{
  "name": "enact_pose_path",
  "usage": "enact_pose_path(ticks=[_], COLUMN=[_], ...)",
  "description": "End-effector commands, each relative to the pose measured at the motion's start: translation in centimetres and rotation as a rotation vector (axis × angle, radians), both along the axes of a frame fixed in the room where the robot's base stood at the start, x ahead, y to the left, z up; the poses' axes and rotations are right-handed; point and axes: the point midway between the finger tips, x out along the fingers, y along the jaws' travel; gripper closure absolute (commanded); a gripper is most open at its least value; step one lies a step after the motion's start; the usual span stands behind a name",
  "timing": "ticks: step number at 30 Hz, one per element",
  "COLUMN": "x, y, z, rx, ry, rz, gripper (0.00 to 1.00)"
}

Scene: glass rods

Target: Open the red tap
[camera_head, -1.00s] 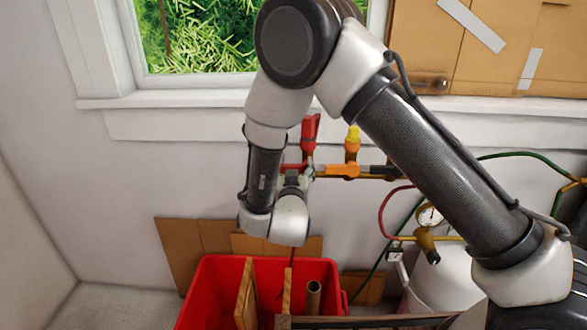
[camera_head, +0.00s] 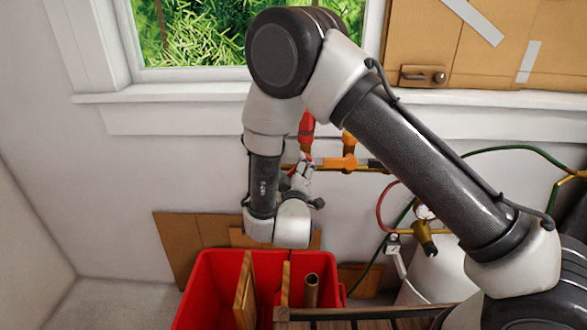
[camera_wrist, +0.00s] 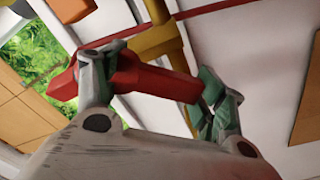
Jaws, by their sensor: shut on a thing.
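The red tap's lever (camera_wrist: 150,76) lies between my gripper's two fingers (camera_wrist: 155,90) in the wrist view. The left finger presses on the lever near its middle, and the right finger meets its far end. The lever lies at a slant to the brass fitting (camera_wrist: 155,38) behind it. In the head view, my gripper (camera_head: 300,172) is at the pipe below the window, in front of the lever, which is mostly hidden. An upright red part (camera_head: 306,128) shows just above my gripper.
An orange tap (camera_head: 340,162) sits close to the right of my gripper, partly behind my arm. A red bin (camera_head: 212,285) with wooden pieces stands below. A gauge and hoses (camera_head: 424,212) are at the right. The window sill (camera_head: 180,93) is above.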

Motion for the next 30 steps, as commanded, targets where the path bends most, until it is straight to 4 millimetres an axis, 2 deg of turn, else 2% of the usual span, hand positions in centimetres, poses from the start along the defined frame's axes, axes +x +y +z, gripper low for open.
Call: enact_pose_path(ticks=[18,30], x=[-0.1,-0.1], y=[-1.8,-2.5], z=[-1.1,-1.2], rx=[-0.539,-0.709], ry=[0.019,0.026], rz=[0.002,0.002], gripper=[0.72,0.72])
